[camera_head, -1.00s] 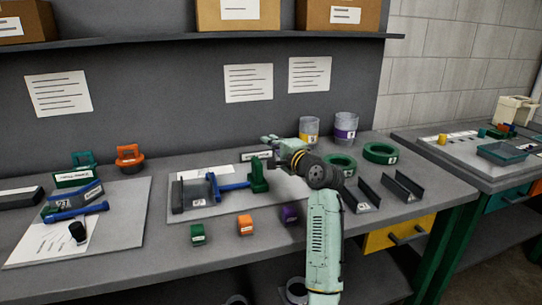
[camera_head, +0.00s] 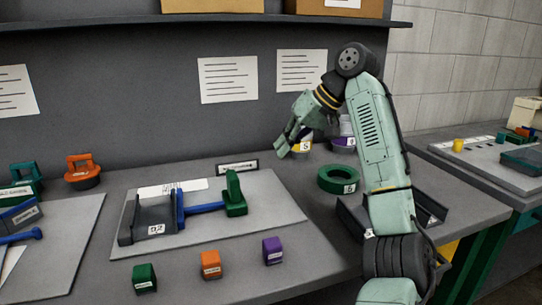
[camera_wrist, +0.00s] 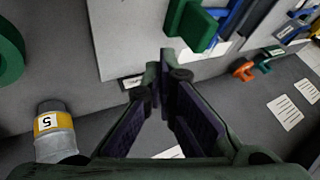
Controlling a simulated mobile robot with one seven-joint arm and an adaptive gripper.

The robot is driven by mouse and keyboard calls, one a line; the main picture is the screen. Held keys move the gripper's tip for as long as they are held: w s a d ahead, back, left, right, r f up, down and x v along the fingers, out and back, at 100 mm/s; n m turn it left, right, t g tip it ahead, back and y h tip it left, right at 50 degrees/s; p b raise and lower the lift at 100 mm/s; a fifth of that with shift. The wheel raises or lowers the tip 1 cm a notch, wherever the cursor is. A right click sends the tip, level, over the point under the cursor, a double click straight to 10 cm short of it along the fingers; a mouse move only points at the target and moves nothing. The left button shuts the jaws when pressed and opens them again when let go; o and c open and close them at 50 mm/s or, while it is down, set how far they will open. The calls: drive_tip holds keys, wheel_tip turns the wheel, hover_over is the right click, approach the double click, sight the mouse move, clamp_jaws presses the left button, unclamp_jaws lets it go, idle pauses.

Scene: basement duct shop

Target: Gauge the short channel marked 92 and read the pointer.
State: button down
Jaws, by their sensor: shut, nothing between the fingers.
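The short dark channel marked 92 (camera_head: 152,222) lies on the pale board, its label facing front. A gauge with a blue crosspiece and bar (camera_head: 205,208) and a green upright block (camera_head: 235,196) lies right of the channel. The blue crosspiece is close against the channel's right side; I cannot tell whether they touch. The wrist view shows the green block (camera_wrist: 188,24) near the top. My gripper (camera_head: 283,150) is shut and empty, above the back of the bench, behind and right of the gauge. Its fingertips (camera_wrist: 166,58) meet in the wrist view. No pointer reading is legible.
Green (camera_head: 145,278), orange (camera_head: 211,264) and purple (camera_head: 273,250) blocks stand along the front. A green ring (camera_head: 338,179) lies right of the board. A yellow-banded pot marked 5 (camera_wrist: 52,130) is near my gripper. Other channels are partly behind my arm.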

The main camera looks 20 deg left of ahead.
sight(232, 173)
drive_tip(key=x, duration=0.8)
drive_tip(key=shift+a+f+p, duration=0.25)
drive_tip(key=shift+f+p, duration=0.05)
drive_tip(key=s+a, duration=0.2)
drive_tip(key=shift+a+p, duration=0.3)
drive_tip(key=shift+a, duration=0.1)
drive_tip(key=shift+s+a, duration=0.15)
drive_tip(key=shift+a, duration=0.15)
drive_tip(key=s+a, duration=0.2)
drive_tip(key=a, duration=0.1)
drive_tip(key=shift+s+a+p, duration=0.15)
drive_tip(key=shift+a+p, duration=0.1)
drive_tip(key=shift+p, duration=0.1)
drive_tip(key=shift+d, duration=0.1)
